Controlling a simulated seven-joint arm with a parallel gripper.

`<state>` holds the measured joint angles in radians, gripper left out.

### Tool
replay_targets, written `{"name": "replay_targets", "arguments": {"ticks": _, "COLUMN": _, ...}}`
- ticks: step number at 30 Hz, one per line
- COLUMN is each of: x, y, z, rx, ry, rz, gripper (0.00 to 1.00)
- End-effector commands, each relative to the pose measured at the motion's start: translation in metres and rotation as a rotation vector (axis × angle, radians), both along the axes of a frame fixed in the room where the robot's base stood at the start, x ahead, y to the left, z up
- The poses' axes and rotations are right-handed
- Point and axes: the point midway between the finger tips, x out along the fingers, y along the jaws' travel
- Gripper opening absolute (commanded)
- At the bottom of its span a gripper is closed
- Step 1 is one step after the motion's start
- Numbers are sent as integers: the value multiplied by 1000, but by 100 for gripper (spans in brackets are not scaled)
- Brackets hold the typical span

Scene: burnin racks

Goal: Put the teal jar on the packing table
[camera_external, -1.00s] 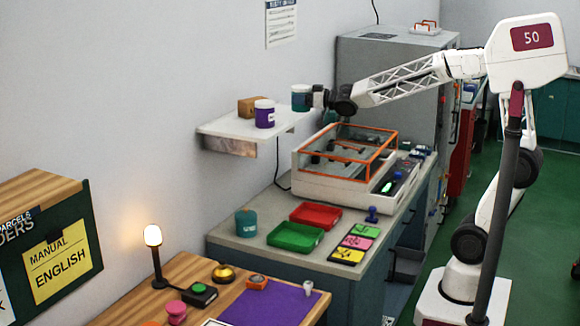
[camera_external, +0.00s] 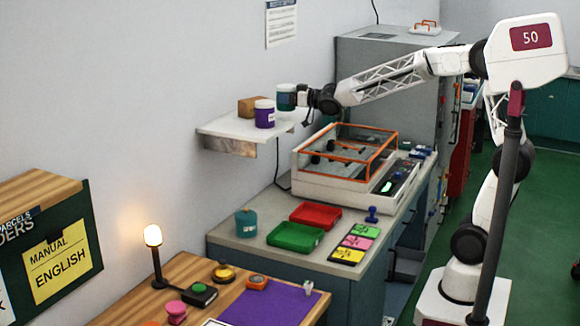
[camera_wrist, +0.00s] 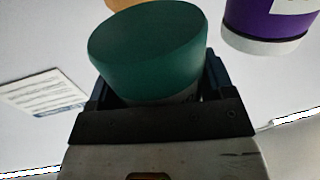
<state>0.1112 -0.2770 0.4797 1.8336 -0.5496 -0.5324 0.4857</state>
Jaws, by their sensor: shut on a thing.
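My gripper (camera_external: 298,98) is shut on a teal jar with a pale lid (camera_external: 286,97). The jar is at the right end of the wall shelf (camera_external: 222,127), beside a purple jar with a white lid (camera_external: 265,114). I cannot tell whether it touches the shelf. In the wrist view the teal jar (camera_wrist: 150,48) sits between the fingers (camera_wrist: 155,92), and the purple jar (camera_wrist: 268,22) is at the upper right. A wooden-topped table (camera_external: 190,268) with a purple mat (camera_external: 268,303) stands at the front; no label names it the packing table.
A brown box (camera_external: 250,106) is behind the purple jar. Below, a grey counter (camera_external: 228,240) holds a teal canister (camera_external: 246,223), green (camera_external: 295,237) and red (camera_external: 315,215) trays, and an orange-framed machine (camera_external: 345,165). A lit lamp (camera_external: 153,236) stands on the wooden table.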

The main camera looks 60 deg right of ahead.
Motion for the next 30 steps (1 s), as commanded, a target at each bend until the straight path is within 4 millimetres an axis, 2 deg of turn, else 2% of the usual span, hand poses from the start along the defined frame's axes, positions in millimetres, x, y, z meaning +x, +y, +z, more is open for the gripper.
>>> {"name": "replay_targets", "arguments": {"ticks": 3, "x": 8, "y": 0, "z": -1, "rx": 0, "ry": 0, "rz": 0, "gripper": 46}}
{"name": "replay_targets", "arguments": {"ticks": 12, "x": 7, "y": 0, "z": -33, "rx": 0, "ry": 0, "rz": 0, "gripper": 46}}
{"name": "replay_targets", "arguments": {"ticks": 27, "x": 7, "y": 0, "z": -39, "rx": 0, "ry": 1, "rz": 0, "gripper": 46}}
{"name": "replay_targets", "arguments": {"ticks": 28, "x": 7, "y": 0, "z": -40, "rx": 0, "ry": 1, "rz": 0, "gripper": 77}}
{"name": "replay_targets", "arguments": {"ticks": 30, "x": 7, "y": 0, "z": -39, "rx": 0, "ry": 1, "rz": 0, "gripper": 87}}
